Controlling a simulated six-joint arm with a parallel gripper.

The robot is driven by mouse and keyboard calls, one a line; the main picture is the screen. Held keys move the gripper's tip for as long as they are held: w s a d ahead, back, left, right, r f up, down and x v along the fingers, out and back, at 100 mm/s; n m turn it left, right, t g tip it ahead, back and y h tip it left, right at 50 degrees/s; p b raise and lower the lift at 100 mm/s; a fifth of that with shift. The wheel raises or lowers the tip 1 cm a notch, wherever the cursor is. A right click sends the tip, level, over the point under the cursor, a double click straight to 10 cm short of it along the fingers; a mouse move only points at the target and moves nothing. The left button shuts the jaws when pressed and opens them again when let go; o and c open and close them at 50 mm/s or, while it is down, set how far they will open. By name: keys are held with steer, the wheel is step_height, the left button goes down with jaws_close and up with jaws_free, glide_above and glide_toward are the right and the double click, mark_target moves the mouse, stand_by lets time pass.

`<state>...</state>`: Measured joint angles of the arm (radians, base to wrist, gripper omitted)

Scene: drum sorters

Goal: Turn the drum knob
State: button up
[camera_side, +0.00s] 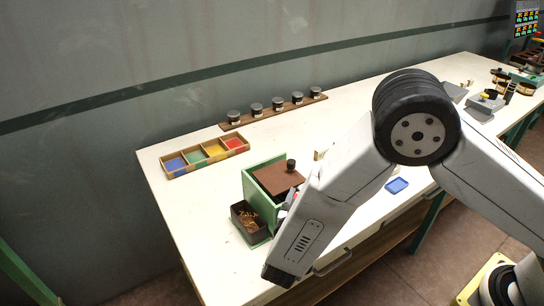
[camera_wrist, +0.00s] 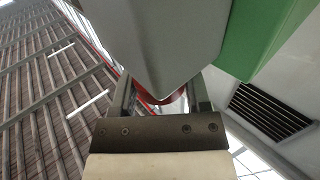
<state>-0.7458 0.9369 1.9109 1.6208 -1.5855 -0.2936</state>
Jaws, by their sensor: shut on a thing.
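The drum sorter is a green box (camera_side: 250,188) with a brown lid (camera_side: 277,178) and a small black knob (camera_side: 291,164) on the lid. My gripper (camera_side: 287,203) is at the box's near right side, mostly hidden by my wrist and forearm. In the wrist view my gripper's fingers (camera_wrist: 163,92) are shut on a red part, seemingly the drum knob (camera_wrist: 170,98), which shows only as a thin edge. A large grey shape (camera_wrist: 155,40) covers most of it. The green side (camera_wrist: 262,38) of the sorter is at the upper right.
A dark bin (camera_side: 240,222) with brownish bits stands before the sorter. A tray (camera_side: 172,172) with blue, green, yellow and red compartments lies behind left. Several dark-lidded jars stand on a wooden rack (camera_side: 260,117). A blue dish (camera_side: 397,185) lies right. The white tabletop (camera_side: 190,215) is clear at left.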

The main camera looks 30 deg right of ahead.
steer(key=shift+m+g+h, duration=1.4)
steer(key=shift+m+g, duration=0.3)
steer(key=shift+g, duration=0.6)
steer(key=o, duration=1.3)
steer(key=shift+a, duration=0.1)
steer(key=shift+v, duration=3.8)
